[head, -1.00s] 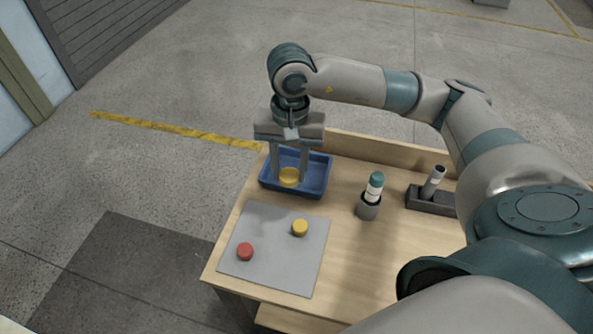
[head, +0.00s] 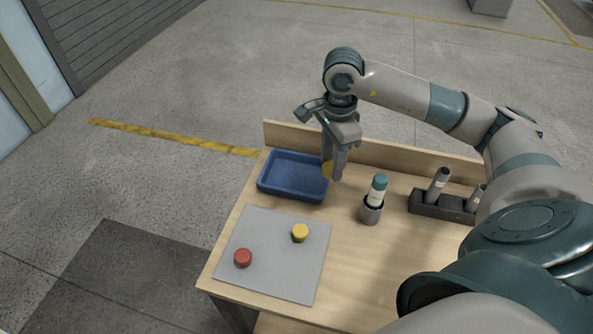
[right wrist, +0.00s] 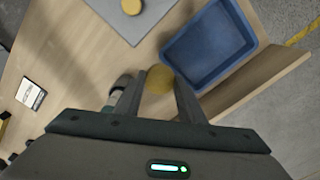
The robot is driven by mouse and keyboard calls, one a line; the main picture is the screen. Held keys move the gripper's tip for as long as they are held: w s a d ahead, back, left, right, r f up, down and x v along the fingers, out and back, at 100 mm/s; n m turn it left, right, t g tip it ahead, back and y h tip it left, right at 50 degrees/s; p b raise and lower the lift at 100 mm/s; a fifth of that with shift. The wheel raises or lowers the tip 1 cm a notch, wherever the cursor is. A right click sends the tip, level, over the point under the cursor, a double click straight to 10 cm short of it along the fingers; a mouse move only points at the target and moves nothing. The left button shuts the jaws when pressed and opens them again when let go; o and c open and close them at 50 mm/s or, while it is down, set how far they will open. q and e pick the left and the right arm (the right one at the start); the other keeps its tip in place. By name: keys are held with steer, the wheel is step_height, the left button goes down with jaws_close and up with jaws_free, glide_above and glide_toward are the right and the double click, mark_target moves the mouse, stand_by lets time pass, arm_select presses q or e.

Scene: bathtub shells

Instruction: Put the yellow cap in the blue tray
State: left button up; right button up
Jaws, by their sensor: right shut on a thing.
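My right gripper (head: 332,172) is shut on a yellow cap (head: 327,169), just past the right side of the blue tray (head: 268,188). In the right wrist view the held cap (right wrist: 159,80) shows between the two fingers, beside the blue tray (right wrist: 185,80). The tray looks empty. Another yellow cap (head: 300,233) lies on the grey mat (head: 275,278) in front of the tray; it also shows in the right wrist view (right wrist: 131,6). My left gripper is not in view.
A red cap (head: 243,258) lies on the mat. A teal-topped bottle (head: 377,189) stands in a grey cup (head: 370,213) right of the gripper. A dark rack (head: 428,206) with grey tubes stands farther right. A wooden ledge (head: 400,163) runs along the table's back.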

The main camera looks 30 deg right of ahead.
steer(key=w+f+p, duration=0.1)
steer(key=w+f, duration=0.1)
steer(key=w, duration=0.1)
steer(key=w+a+f+p, duration=0.1)
steer(key=w+f+p, duration=0.1)
steer(key=w, duration=0.2)
steer(key=w+a+f+p, duration=0.1)
steer(key=w+f, duration=0.1)
steer(key=w, duration=0.1)
steer(key=shift+w+a+f+p, duration=0.1)
steer(key=shift+w+a+p, duration=0.1)
steer(key=shift+w+p, duration=0.1)
steer(key=shift+w+f, duration=0.35)
steer(key=shift+w, duration=0.05)
step_height(320, 180, down, 3)
steer(key=shift+a+f+p, duration=0.1)
steer(key=shift+p, duration=1.05)
steer(key=shift+f, duration=0.45)
